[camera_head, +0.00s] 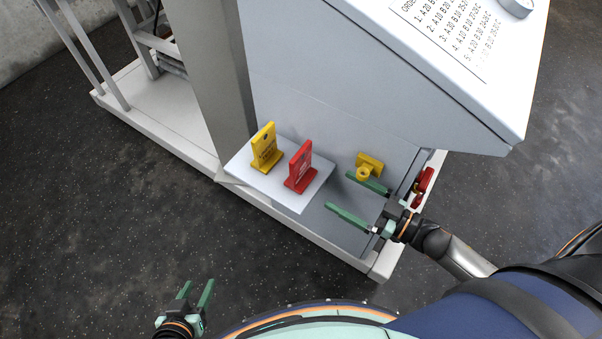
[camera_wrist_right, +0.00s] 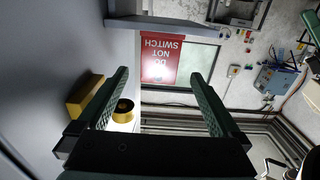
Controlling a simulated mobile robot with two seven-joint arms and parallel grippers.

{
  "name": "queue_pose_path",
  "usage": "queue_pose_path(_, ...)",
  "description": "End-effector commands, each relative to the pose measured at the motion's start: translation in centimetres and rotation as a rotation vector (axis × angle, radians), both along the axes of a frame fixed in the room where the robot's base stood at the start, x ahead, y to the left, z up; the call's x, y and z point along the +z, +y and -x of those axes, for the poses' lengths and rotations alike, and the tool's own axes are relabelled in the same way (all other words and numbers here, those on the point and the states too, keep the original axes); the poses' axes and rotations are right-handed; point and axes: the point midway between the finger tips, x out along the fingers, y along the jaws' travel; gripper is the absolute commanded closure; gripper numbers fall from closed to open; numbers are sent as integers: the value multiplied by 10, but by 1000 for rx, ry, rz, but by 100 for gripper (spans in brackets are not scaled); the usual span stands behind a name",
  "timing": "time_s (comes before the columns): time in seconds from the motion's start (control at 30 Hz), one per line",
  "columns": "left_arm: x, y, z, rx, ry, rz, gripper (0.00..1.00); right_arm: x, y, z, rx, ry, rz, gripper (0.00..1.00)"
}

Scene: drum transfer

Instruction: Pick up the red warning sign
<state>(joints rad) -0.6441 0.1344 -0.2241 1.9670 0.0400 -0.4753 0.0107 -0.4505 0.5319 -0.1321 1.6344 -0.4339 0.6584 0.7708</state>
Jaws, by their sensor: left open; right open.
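The red warning sign (camera_head: 300,167) stands upright on a small white shelf (camera_head: 308,197) on the console's side. In the right wrist view the red sign (camera_wrist_right: 160,62) appears upside down, beyond the fingertips, with "SWITCH" and "NOT" readable. My right gripper (camera_head: 339,189) is open and empty, to the right of the red sign and apart from it, its fingers pointing toward it. It also shows in the wrist view (camera_wrist_right: 159,78). My left gripper (camera_head: 199,284) is open and empty, low at the left over the floor, away from the shelf.
A yellow sign (camera_head: 265,148) stands just left of the red one on the same shelf. A red handle (camera_head: 424,187) is at the console's right side. The dark floor (camera_head: 110,220) at left is clear.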

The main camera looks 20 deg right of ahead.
Motion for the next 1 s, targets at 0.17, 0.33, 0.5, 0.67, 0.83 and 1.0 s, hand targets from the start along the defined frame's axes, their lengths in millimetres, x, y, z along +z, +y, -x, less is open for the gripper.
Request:
queue_pose_path(0.17,2,0,-1,-2,-5,1,50,2,19,-24,6,-8,-5,0)
queue_pose_path(0.33,1,-1,0,-3,-5,0,50,2,36,-46,6,-6,-4,0)
queue_pose_path(0.5,0,-1,1,-4,-2,0,50,1,44,-55,4,-3,-5,0)
queue_pose_path(0.67,-2,-1,2,-4,0,0,50,0,56,-72,3,-5,-5,0)
queue_pose_path(0.83,-4,-1,2,-5,3,0,50,0,71,-90,4,-4,-5,0)
queue_pose_path(1.0,-4,-1,3,-6,5,0,50,-1,75,-96,4,-2,-3,0)
